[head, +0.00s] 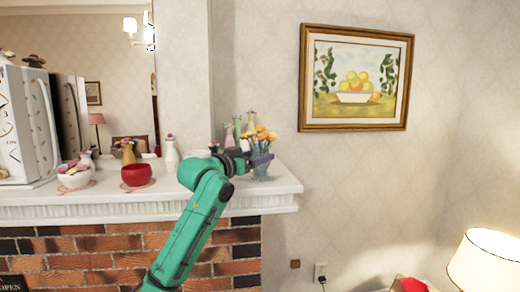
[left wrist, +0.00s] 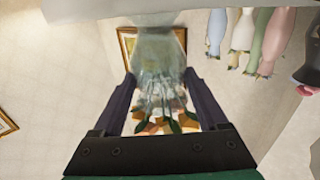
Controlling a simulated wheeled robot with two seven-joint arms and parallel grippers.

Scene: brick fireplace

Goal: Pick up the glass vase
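The glass vase (head: 261,173) is clear and holds orange flowers with green stems. It stands near the right end of the white mantel. My left gripper (head: 262,160) is at the vase in the head view and covers part of it. In the left wrist view the vase (left wrist: 158,52) lies between the two fingers of the left gripper (left wrist: 159,78), which are wide apart. Whether the fingers touch the glass cannot be told. The picture in that view is turned over, with the flowers toward the bottom. My right gripper is not in view.
Several slim vases (head: 238,126) stand just behind the glass vase on the mantel (head: 285,185). A red bowl (head: 136,175), a white bowl (head: 74,179) and a white bottle (head: 171,155) stand farther left. A framed painting (head: 356,78) hangs on the wall. A lamp (head: 488,262) is at lower right.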

